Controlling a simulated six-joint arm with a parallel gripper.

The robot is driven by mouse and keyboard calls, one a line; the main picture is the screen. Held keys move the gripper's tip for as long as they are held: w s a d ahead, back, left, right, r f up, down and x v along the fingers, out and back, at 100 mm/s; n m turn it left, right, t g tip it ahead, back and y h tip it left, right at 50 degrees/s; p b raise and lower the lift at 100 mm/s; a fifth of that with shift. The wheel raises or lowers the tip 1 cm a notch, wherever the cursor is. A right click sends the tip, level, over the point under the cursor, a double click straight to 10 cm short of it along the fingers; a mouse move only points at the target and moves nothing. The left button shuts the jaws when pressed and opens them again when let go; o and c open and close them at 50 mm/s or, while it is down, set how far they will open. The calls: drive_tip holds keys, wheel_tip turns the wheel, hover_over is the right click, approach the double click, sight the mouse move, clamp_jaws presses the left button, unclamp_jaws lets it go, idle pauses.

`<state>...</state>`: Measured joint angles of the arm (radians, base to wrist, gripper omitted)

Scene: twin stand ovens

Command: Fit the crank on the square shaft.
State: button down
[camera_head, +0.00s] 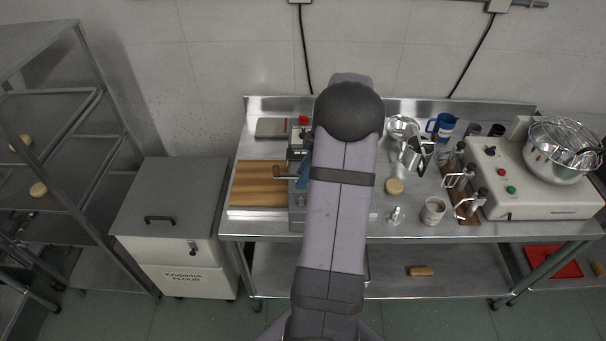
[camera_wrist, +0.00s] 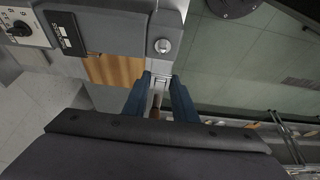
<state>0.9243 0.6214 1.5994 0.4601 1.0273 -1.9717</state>
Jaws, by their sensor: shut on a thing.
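My gripper (camera_wrist: 159,84) shows in the wrist view as two blue fingers, shut on the crank. A grey metal part of the crank (camera_wrist: 158,86) shows between the fingers, with some brown below it. A round fitting with a bright centre, apparently the square shaft (camera_wrist: 163,46), is on the grey machine (camera_wrist: 115,15). It lies beyond the fingertips, and the crank looks apart from it. In the head view my arm hides the shaft.
The grey machine (camera_head: 297,137) stands on the steel table beside a wooden board (camera_head: 247,186). A flour bin (camera_head: 175,200) stands left.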

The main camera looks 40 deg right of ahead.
sight(301, 196)
drive_tip(key=shift+f+b, duration=2.1)
drive_tip(key=shift+b, duration=0.05)
drive_tip(key=shift+f+b, duration=1.55)
drive_tip(key=shift+b, duration=0.2)
idle(0.4)
drive_tip(key=c, duration=1.4)
unclamp_jaws()
drive_tip(key=shift+o, duration=0.2)
drive_tip(key=shift+r, duration=0.1)
drive_tip(key=b+v, duration=0.2)
drive_tip(key=v, duration=0.5)
